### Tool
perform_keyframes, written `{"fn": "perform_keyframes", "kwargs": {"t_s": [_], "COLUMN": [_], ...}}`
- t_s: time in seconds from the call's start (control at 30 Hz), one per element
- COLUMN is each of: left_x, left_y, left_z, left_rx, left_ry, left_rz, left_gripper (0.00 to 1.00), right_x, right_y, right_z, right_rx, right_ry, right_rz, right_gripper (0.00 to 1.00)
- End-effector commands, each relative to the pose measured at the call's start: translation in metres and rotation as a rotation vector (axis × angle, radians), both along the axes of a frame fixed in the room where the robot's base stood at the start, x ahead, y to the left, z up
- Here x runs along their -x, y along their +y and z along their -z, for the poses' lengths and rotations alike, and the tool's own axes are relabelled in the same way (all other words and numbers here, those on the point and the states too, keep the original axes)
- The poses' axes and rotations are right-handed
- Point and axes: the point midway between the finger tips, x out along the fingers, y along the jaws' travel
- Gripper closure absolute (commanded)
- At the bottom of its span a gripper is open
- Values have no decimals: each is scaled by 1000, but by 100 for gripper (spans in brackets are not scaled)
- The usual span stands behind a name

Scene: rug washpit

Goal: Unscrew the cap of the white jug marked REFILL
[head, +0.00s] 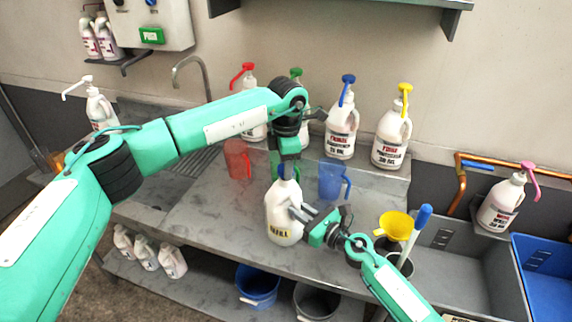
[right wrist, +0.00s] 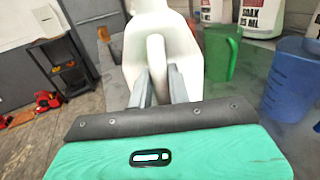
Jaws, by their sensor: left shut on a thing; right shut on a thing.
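The white jug marked REFILL (head: 284,218) stands upright on the grey metal bench, its label low on the front. My left gripper (head: 287,168) points down over the jug's top and is shut on its cap, which it mostly hides. My right gripper (head: 302,212) is shut on the jug's handle from the right. In the right wrist view the white handle (right wrist: 156,62) runs between its two grey fingers.
A red measuring cup (head: 238,160) and a blue one (head: 331,181) stand behind the jug. A yellow funnel (head: 396,225) is to the right, near a grey sink (head: 450,262). Several pump jugs line the wall, including a yellow-topped one (head: 391,139).

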Motion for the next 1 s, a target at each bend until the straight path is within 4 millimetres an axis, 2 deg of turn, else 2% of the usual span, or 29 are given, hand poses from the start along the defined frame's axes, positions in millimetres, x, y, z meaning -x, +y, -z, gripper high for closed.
{"fn": "perform_keyframes", "kwargs": {"t_s": [0.3, 0.53, 0.57, 0.63, 0.7, 1.0], "left_x": [0, 1, 1, 1, 1, 1], "left_y": [-1, -1, -1, -1, -1, -1], "left_z": [-36, -39, -39, -39, -39, -38], "left_rx": [1, 0, 0, 0, 0, 0], "left_ry": [-2, 0, 0, 0, 0, 0], "left_rz": [0, 0, 0, 0, 0, 0], "left_gripper": [89, 89, 89, 89, 89, 89], "right_x": [-1, -1, -1, -1, 0, 1], "right_y": [0, 0, 0, 0, 0, -1], "right_z": [-3, -3, -3, -2, -2, 0], "right_rx": [-2, -2, -2, -2, -2, -1], "right_ry": [-3, -3, -3, -3, -2, -1], "right_rz": [0, 0, 0, 0, 0, 0], "right_gripper": [100, 100, 80, 66, 56, 56]}}
